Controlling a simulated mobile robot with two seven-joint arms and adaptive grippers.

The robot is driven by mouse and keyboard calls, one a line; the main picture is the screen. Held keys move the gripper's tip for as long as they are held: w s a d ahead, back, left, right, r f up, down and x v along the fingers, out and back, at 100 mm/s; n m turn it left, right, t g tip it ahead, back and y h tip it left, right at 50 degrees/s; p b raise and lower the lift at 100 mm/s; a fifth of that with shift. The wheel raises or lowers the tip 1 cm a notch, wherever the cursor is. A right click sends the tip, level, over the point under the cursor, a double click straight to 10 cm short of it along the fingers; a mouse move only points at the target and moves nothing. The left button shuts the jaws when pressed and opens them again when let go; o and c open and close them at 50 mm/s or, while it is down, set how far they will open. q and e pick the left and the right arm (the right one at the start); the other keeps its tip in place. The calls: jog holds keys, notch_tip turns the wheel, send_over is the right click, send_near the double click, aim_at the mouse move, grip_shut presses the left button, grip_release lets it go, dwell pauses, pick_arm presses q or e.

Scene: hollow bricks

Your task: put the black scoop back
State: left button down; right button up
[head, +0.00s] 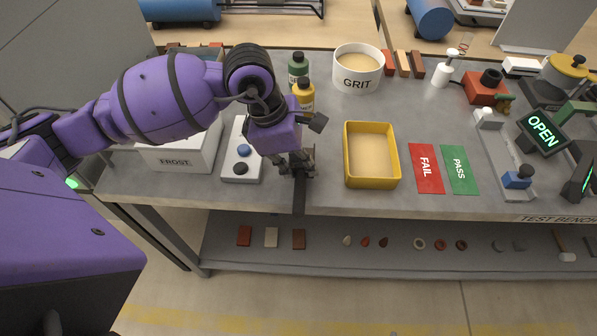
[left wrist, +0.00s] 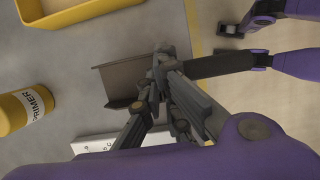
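The black scoop (head: 299,198) is at the front edge of the bench, its handle pointing out past the edge towards me. In the left wrist view its pan (left wrist: 118,82) lies to the left and its dark handle (left wrist: 222,66) runs to the right. My left gripper (head: 297,168) is over the scoop; in the left wrist view its fingers (left wrist: 163,85) close together on the scoop where pan and handle meet. The fingers hide that part. I cannot tell whether the scoop touches the bench. My right gripper is in neither view.
A yellow tray (head: 350,176) stands just right of the gripper. A white GRIT tub (head: 357,84), a green bottle (head: 298,67) and a yellow bottle (head: 304,95) stand behind. A button panel (head: 241,166) and a FROST box (head: 178,160) are left. Red FAIL (head: 426,169) and green PASS (head: 459,169) mats lie right.

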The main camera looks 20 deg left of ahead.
aim_at(295, 168)
pick_arm(q)
jog(key=shift+f, duration=1.55)
jog(key=shift+f, duration=0.1)
jog(key=shift+f, duration=0.15)
jog(key=c, duration=2)
grip_release()
jog(key=shift+r, duration=0.2)
jog(key=v, duration=1.2)
jog(key=shift+a, duration=0.1)
